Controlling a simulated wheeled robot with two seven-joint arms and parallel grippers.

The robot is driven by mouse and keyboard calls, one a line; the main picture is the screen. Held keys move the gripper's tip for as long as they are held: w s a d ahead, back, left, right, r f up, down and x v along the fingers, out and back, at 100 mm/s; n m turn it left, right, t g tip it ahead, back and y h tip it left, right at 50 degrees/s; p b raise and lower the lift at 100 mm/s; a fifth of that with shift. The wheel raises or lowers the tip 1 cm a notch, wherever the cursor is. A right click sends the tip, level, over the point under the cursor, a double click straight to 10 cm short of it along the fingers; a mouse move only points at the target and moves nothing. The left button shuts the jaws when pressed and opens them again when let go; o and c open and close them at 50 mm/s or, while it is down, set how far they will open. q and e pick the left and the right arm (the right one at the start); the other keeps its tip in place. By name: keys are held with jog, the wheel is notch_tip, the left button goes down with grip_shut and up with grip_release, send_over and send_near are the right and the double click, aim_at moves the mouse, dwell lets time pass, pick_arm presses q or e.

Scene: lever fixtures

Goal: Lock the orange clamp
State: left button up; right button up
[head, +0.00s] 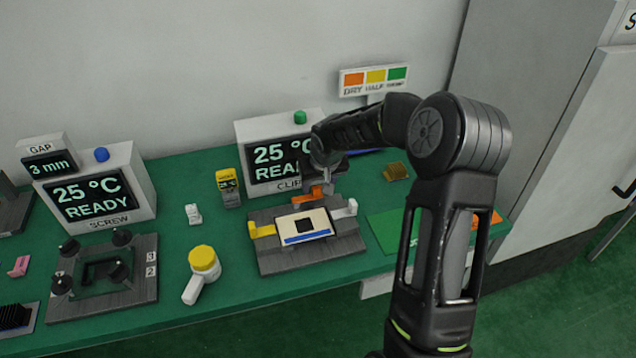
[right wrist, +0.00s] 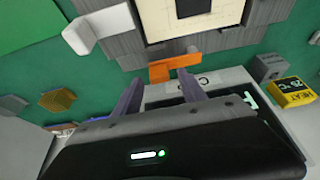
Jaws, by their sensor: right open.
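The orange clamp (head: 314,193) is at the back edge of a grey fixture (head: 265,263), and its bar also shows in the right wrist view (right wrist: 172,67). The fixture holds a pale plate (head: 303,226) with a dark square in its middle. My right gripper (head: 324,176) is just behind and above the clamp. In the right wrist view its two fingers (right wrist: 158,83) are apart, with the orange bar just beyond their tips. The right fingertip looks close to the bar; I cannot tell whether they touch. My left gripper is not in view.
A yellow clamp (head: 262,230) and a white clamp (head: 345,210) sit at the fixture's sides. A "25 °C" display box (head: 250,135) stands right behind. A green mat (head: 384,229) lies right.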

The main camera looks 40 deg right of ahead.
jog(key=shift+f, duration=0.2)
jog(key=shift+c, duration=0.2)
grip_shut()
dwell(1.1)
